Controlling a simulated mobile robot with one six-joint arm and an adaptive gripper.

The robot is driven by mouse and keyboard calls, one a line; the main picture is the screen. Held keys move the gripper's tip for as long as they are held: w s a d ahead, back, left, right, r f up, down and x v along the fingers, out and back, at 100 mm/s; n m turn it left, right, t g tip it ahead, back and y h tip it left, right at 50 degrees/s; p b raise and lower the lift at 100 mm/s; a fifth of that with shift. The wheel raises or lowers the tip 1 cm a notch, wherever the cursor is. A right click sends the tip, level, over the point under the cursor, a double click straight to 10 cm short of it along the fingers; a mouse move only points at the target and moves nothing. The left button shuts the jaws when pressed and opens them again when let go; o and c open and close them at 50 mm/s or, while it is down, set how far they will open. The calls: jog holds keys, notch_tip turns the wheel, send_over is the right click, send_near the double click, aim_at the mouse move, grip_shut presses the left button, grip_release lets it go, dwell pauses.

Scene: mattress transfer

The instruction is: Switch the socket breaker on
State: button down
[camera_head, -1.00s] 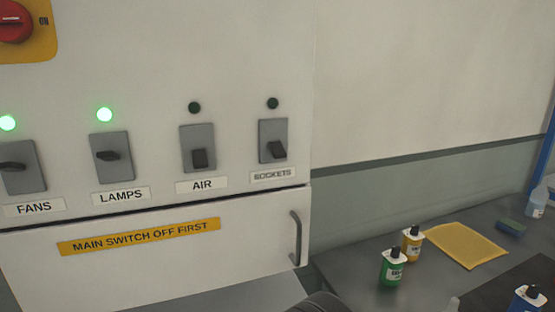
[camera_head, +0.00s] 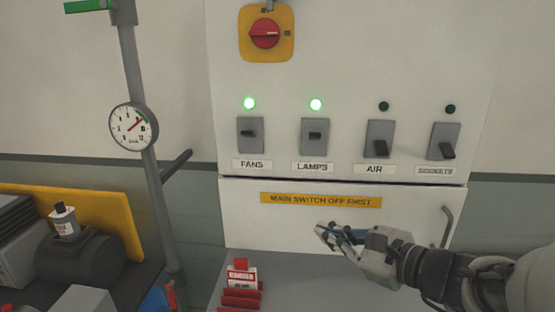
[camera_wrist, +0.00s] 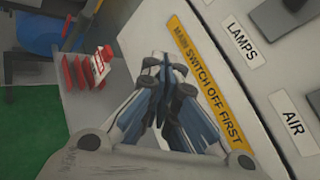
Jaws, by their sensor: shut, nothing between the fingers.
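The sockets breaker (camera_head: 444,141) is the rightmost of the row of grey switches on the white panel. Its lever points down and the lamp above it (camera_head: 450,109) is dark. The label below reads SOCKETS. My gripper (camera_head: 322,232) is shut and empty, in front of the lower door, below and left of the sockets breaker and apart from it. In the wrist view my gripper (camera_wrist: 162,62) also shows shut, near the yellow label strip. The sockets breaker is outside the wrist view.
The air breaker (camera_head: 379,139) is down with a dark lamp. The fans (camera_head: 250,134) and lamps (camera_head: 315,136) breakers have green lamps lit. A red main switch (camera_head: 265,34) is above. A door handle (camera_head: 446,226) sticks out near my arm. Red tags (camera_head: 241,277) stand below; a gauge (camera_head: 134,126) is left.

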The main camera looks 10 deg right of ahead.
jog(key=d+r+m+t+h, duration=0.35)
jog(key=d+m, duration=0.35)
jog(key=d, duration=0.4)
jog(key=m+t+h, duration=0.3)
jog(key=m+h, duration=0.5)
jog(key=h, duration=0.2)
send_near(433, 175)
jog(key=v, duration=0.3)
jog(key=shift+s+d+r, duration=0.15)
jog(key=shift+s+r, duration=0.1)
jog(key=shift+s, duration=0.2)
jog(key=shift+y, duration=0.25)
jog(key=x, duration=0.5)
jog(key=b+x, duration=0.1)
jog(key=x, duration=0.3)
jog(key=shift+w+f, duration=0.15)
jog(key=shift+w, duration=0.25)
jog(key=r, duration=0.1)
jog(key=s+r, duration=0.1)
jog(key=r, duration=0.1)
jog(key=shift+s+r, duration=0.1)
jog(key=shift+s, duration=0.1)
jog(key=shift+s+r, duration=0.15)
jog(key=shift+r, duration=0.05)
